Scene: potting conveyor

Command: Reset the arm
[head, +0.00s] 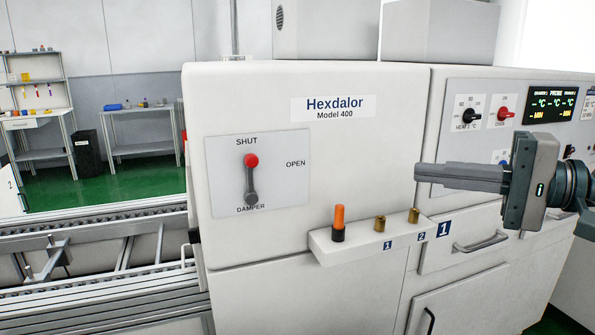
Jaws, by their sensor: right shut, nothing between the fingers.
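My right gripper (420,178) comes in from the right edge, with its fingers pointing left. It is shut and empty. It is in front of the white Hexdalor Model 400 machine (300,85), near the lower left of the control panel (455,100). I cannot tell its exact gap to the machine. It hides part of the panel and is above the small ledge and the drawer. My left gripper is not in view.
The damper lever (251,180) has its red knob up toward SHUT. An orange-and-black probe (339,222) stands in the protruding ledge (350,246), beside two brass sockets (380,223). A drawer handle (481,242) sticks out below my gripper. A conveyor (100,225) runs at left.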

